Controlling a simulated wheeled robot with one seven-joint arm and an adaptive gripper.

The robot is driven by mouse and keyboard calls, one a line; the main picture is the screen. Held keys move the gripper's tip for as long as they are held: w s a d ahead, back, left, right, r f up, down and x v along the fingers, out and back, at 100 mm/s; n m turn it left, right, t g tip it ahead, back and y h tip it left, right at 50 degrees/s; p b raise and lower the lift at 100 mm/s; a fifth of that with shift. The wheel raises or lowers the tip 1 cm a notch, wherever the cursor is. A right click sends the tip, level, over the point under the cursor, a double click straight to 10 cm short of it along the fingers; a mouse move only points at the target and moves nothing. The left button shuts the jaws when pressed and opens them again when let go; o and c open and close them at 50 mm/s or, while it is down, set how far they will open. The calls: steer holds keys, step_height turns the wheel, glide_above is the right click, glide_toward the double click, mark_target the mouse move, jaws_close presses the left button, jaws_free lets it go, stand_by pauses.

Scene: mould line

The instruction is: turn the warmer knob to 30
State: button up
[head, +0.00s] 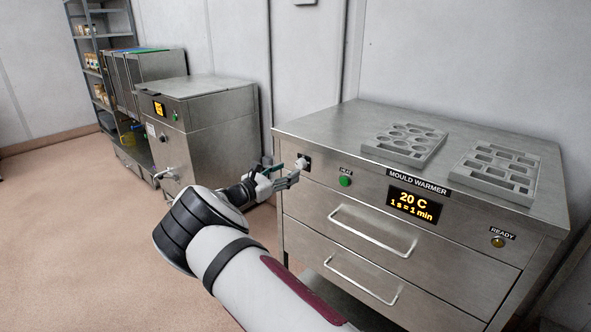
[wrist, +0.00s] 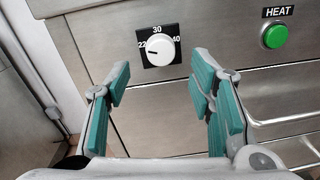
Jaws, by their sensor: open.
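The warmer knob (wrist: 160,50) is a white round dial on a black plate marked 22, 30 and 40. Its pointer mark faces left, near the 22. In the head view the knob (head: 301,163) sits at the upper left of the mould warmer's front (head: 330,190). My gripper (wrist: 160,105) is open and empty, its teal-padded fingers spread to either side and short of the knob. In the head view my gripper (head: 290,177) is close to the knob. The warmer display (head: 414,205) reads 20 C and 1 s = 1 min.
A green HEAT button (head: 345,181) is right of the knob. Two drawer handles (head: 372,231) stick out below. A READY lamp (head: 497,242) is at the right. Two mould trays (head: 404,144) lie on top. Another steel machine (head: 205,130) stands to the left.

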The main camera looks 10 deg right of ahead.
mark_target(298, 166)
steer(key=shift+x, duration=2.55)
steer(key=c, duration=1.2)
steer(key=shift+o, duration=0.2)
steer(key=shift+m+b, duration=0.3)
steer(key=shift+b, duration=0.05)
steer(key=m+b, duration=0.1)
steer(key=m, duration=0.1)
steer(key=shift+a+m, duration=0.1)
steer(key=shift+m, duration=0.2)
steer(key=m+b, duration=0.1)
steer(key=m, duration=0.2)
steer(key=shift+m, duration=0.3)
steer(key=m+b, duration=0.3)
steer(key=m, duration=0.3)
steer(key=shift+r+m+y, duration=0.1)
steer(key=shift+m+y, duration=0.2)
steer(key=shift+y, duration=0.1)
